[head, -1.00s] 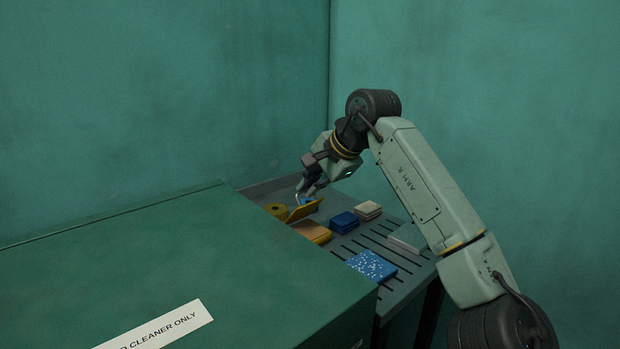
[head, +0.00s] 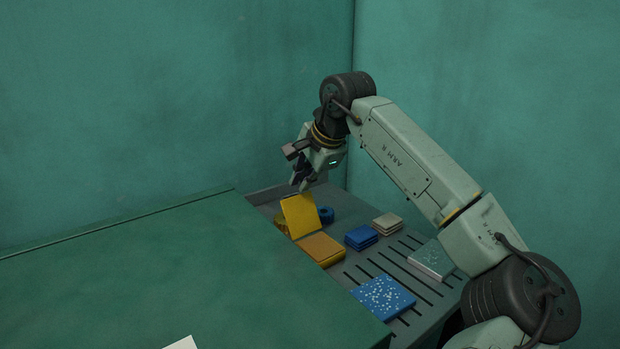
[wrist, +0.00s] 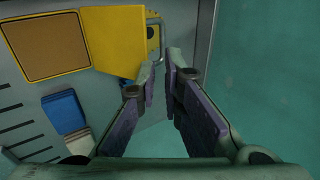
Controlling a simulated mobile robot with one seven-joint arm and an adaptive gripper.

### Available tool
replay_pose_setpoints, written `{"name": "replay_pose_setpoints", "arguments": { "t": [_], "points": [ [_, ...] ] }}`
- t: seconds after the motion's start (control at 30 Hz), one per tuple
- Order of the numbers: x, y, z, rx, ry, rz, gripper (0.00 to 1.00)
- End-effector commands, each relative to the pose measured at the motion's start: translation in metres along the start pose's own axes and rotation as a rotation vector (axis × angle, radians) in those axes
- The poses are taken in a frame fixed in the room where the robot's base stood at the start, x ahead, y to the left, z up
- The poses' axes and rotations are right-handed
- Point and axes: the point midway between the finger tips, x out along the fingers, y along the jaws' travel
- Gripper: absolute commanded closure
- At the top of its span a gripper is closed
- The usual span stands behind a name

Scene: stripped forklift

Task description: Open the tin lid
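The yellow tin (head: 328,259) lies on the slotted grey shelf, and its orange-brown inside shows. Its yellow lid (head: 301,216) stands up steeply from the tin's far edge. In the wrist view, the tin (wrist: 44,42) is at upper left and the lid (wrist: 112,38) at top centre. My gripper (head: 303,186) is just above the lid's upper edge in the head view. I cannot tell whether a fingertip touches the lid.
A blue stack (head: 361,237), a beige stack (head: 387,222) and a speckled blue block (head: 384,297) are on the shelf (head: 372,268). A blue roll (head: 326,214) is beside the lid. A large green housing (head: 190,270) borders the shelf, and green walls stand behind.

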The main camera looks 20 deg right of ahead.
Motion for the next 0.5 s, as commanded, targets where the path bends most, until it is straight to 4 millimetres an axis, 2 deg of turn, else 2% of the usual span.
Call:
{"name": "replay_pose_setpoints", "arguments": {
  "t": [0.2,0.5],
  "points": [
    [0.0022,0.0013,0.0013,-0.002,-0.003,0.005,0.75],
    [0.0021,0.0018,0.0018,-0.002,-0.004,0.006,0.74]
  ]
}}
